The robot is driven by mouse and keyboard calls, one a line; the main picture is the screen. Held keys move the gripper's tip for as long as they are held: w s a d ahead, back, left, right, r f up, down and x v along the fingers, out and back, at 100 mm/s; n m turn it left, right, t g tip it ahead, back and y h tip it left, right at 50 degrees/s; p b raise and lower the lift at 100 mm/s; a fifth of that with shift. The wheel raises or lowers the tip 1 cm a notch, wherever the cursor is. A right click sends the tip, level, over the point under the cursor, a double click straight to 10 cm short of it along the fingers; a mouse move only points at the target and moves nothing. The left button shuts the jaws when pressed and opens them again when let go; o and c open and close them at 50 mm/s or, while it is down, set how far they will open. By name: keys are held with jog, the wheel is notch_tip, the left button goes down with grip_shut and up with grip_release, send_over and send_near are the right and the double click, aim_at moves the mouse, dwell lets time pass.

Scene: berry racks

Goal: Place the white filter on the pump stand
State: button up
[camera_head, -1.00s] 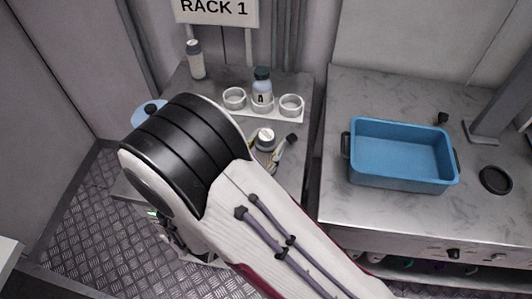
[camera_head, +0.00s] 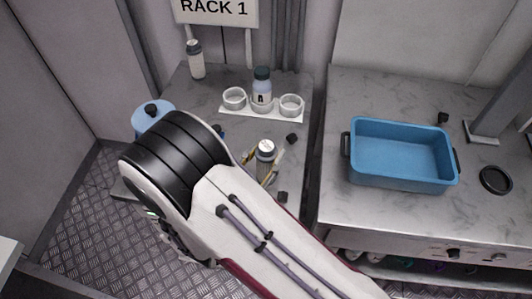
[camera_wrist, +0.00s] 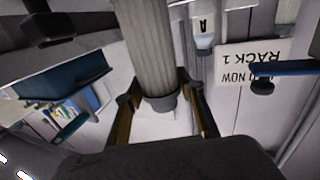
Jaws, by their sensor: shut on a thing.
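The white filter (camera_head: 265,150) shows as a pale cylinder with a grey-topped cap, roughly upright above the worktop. My gripper (camera_head: 261,167) is shut on it, its brass-coloured fingers at the sides. In the wrist view, my gripper (camera_wrist: 158,98) has a finger on each side of the filter's ribbed grey-white body (camera_wrist: 149,45) with a dark collar. My own arm hides part of the worktop to the left. I cannot tell for certain which thing is the pump stand.
A white holder (camera_head: 292,117) with three rings stands behind; a dark-capped bottle (camera_head: 262,90) is in its middle ring. Another bottle (camera_head: 196,62) stands at the back left. A blue object with a black knob (camera_head: 152,118) is at left. A blue tub (camera_head: 400,180) is right.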

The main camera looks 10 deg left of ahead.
jog(key=shift+f, duration=0.1)
jog(key=o, duration=1.1)
jog(key=shift+s, duration=0.15)
jog(key=shift+v, duration=5.85)
